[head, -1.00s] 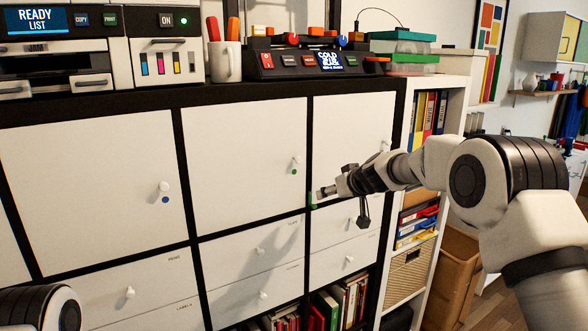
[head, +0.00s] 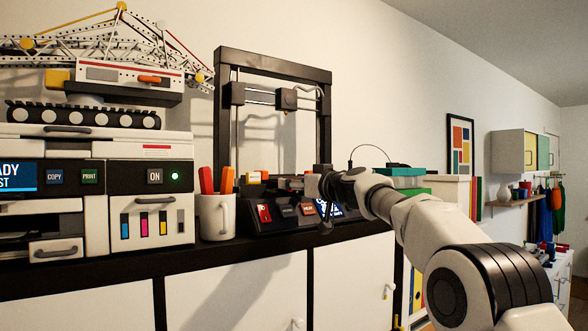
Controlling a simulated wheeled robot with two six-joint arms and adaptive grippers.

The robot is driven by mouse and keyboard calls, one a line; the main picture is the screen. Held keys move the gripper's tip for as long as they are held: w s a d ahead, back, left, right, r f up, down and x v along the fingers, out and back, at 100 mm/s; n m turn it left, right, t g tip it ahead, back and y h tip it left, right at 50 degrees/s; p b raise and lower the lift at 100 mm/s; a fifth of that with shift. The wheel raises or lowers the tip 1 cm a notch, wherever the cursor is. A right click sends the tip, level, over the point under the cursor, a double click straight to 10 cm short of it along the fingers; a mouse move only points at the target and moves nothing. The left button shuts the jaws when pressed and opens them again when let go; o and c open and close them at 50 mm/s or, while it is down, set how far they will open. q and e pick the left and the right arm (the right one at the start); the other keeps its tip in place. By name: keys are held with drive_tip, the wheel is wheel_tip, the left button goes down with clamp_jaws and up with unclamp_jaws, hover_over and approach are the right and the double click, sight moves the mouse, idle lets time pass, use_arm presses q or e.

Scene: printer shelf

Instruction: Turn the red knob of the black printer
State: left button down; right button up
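The black printer (head: 221,115) stands on the shelf top, with a tall open frame and a sloped control panel at its base. My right gripper (head: 324,196) is in front of the panel's right side. Whether it touches the panel, and whether its fingers are apart, is unclear. My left gripper is out of view.
A white printer (head: 150,150) with a lit ON label stands at the left. A white mug (head: 215,218) with orange-handled things stands between the two printers. Teal and green boxes (head: 402,178) sit right of the black printer. White cabinet doors (head: 235,290) lie below.

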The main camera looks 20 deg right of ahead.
drive_tip(key=shift+w+a+f, duration=0.2)
drive_tip(key=shift+w+a, duration=0.05)
drive_tip(key=shift+w, duration=0.4)
drive_tip(key=shift+w+a+f, duration=0.2)
drive_tip(key=shift+w+a, duration=0.05)
drive_tip(key=shift+w, duration=0.35)
drive_tip(key=shift+s+d+r, duration=0.2)
drive_tip(key=shift+s+d, duration=0.15)
drive_tip(key=shift+s, duration=0.2)
drive_tip(key=shift+s+d+r, duration=0.1)
drive_tip(key=shift+s+r, duration=0.05)
drive_tip(key=shift+s, duration=0.1)
drive_tip(key=c, duration=0.5)
clamp_jaws()
drive_tip(key=shift+w+a+f, duration=0.2)
drive_tip(key=shift+w, duration=0.05)
drive_tip(key=shift+m, duration=0.3)
drive_tip(key=shift+d+f+m+b, duration=0.1)
drive_tip(key=shift+m+b, duration=0.2)
drive_tip(key=shift+m, duration=0.7)
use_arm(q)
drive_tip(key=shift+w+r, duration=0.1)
use_arm(e)
drive_tip(key=shift+m, duration=1.3)
